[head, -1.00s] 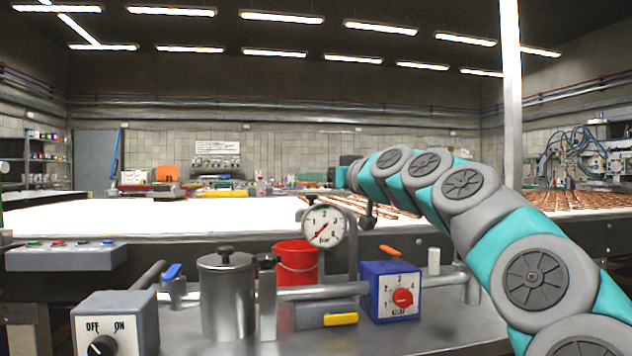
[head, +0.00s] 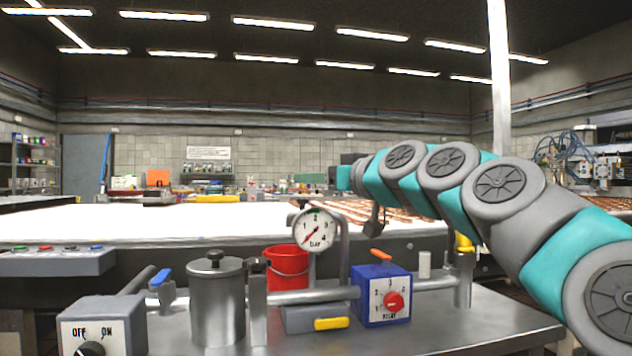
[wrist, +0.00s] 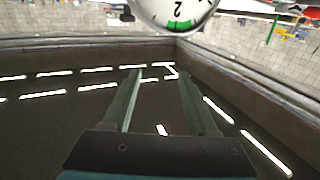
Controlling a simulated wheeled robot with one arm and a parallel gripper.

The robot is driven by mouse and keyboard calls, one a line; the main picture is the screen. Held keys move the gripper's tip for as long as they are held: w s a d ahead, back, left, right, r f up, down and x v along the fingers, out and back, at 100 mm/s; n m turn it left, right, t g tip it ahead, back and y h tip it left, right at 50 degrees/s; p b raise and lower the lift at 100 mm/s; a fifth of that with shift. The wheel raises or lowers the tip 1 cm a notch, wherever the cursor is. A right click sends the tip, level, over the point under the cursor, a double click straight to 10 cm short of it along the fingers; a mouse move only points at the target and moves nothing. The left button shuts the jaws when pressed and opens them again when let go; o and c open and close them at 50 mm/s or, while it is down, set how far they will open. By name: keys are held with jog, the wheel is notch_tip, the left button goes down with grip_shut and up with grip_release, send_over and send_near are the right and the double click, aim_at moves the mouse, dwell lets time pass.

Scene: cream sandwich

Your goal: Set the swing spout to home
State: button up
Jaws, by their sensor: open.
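A grey bent pipe (head: 343,245) rises behind the pressure gauge in the head view; it may be the swing spout, but I cannot be sure. Its upper end is partly hidden by the gauge. No home mark can be made out. My gripper (wrist: 160,76) is open in the wrist view, with nothing between its two fingers. The pressure gauge (head: 313,231) stands on the bench; its face also shows upside down at the top of the wrist view (wrist: 178,8). In the head view my arm reaches in from the right and its end lies above the pipe's right side.
On the bench (head: 490,318) stand a lidded metal pot (head: 217,305), a red bucket (head: 288,266), a blue dial box (head: 383,297), a grey box with a yellow handle (head: 331,323) and an OFF/ON switch box (head: 110,325). A yellow part (head: 463,242) tops a right-hand post.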

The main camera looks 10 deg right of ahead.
jog(key=shift+w+d, duration=0.2)
jog(key=shift+w, duration=0.15)
jog(key=shift+c, duration=0.7)
jog(key=w+d+n, duration=0.1)
jog(key=n, duration=0.1)
jog(key=w+d+n+g+y, duration=0.1)
jog(key=w+n, duration=0.1)
jog(key=w+d+f+n+y, duration=0.1)
jog(key=shift+w+d+n, duration=0.3)
jog(key=shift+d+n, duration=0.1)
jog(key=c, duration=0.6)
jog(key=d+n+y, duration=0.1)
jog(key=n, duration=0.2)
jog(key=d+f+n+g, duration=0.1)
jog(key=n, duration=0.1)
jog(key=w+d+n+g+y, duration=0.1)
jog(key=n, duration=0.2)
jog(key=shift+d+f+n+y, duration=0.15)
jog(key=shift+n+y, duration=0.15)
grip_shut()
jog(key=w+a+f+n+g+p, duration=0.1)
jog(key=w+a+f+n+p, duration=0.1)
jog(key=w+a+n, duration=0.3)
jog(key=shift+w+a+f+n+g+y, duration=0.2)
jog(key=shift+a+n+g+y, duration=0.15)
jog(key=shift+a, duration=0.6)
